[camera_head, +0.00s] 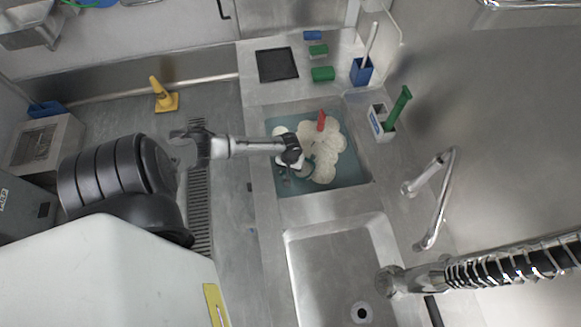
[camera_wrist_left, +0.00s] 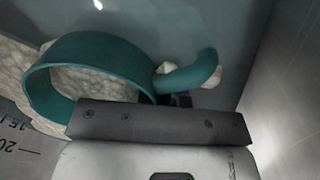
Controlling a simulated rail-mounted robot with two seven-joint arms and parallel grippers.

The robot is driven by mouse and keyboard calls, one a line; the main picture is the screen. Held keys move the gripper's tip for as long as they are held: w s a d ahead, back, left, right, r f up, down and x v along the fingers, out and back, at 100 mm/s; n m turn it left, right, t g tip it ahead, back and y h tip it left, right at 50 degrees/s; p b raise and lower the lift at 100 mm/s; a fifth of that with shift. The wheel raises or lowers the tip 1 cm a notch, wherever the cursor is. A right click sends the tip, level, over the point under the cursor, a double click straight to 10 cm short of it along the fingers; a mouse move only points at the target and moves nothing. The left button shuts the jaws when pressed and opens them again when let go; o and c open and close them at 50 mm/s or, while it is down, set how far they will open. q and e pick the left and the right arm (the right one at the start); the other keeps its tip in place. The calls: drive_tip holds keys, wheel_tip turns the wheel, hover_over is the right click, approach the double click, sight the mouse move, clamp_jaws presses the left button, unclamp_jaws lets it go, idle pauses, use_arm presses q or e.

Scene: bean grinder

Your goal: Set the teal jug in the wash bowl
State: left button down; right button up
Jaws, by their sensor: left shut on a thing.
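The wash bowl is a sunken basin (camera_head: 354,177) holding teal water and white foam. My left gripper (camera_head: 293,163) reaches over its left part, close to the foam. In the left wrist view, the teal jug (camera_wrist_left: 128,61) shows as a round open rim with a curved handle (camera_wrist_left: 190,77). My left gripper (camera_wrist_left: 178,100) is shut on the jug at the handle side; the fingertips are mostly hidden. Foam and water lie around and below the jug. In the head view the jug is small, dark and largely hidden under the gripper. My right gripper is not in view.
A red item (camera_head: 321,120) stands in the foam. An empty steel sink (camera_head: 340,262) is in front of the basin. A tap (camera_head: 436,190), a caddy with a green brush (camera_head: 387,125) and a blue holder (camera_head: 361,72) stand to the right and behind.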

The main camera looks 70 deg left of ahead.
use_arm(q)
drive_tip(key=shift+f, duration=0.4)
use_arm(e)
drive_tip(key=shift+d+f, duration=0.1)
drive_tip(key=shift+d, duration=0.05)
use_arm(q)
drive_tip(key=shift+f, duration=0.15)
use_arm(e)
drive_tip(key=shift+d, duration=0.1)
use_arm(q)
drive_tip(key=c, duration=1.2)
unclamp_jaws()
drive_tip(key=shift+c, duration=0.2)
drive_tip(key=shift+r, duration=0.5)
wheel_tip(320, 180, up, 11)
drive_tip(key=p, duration=0.3)
drive_tip(key=shift+s+a+r, duration=0.1)
drive_tip(key=shift+r, duration=0.1)
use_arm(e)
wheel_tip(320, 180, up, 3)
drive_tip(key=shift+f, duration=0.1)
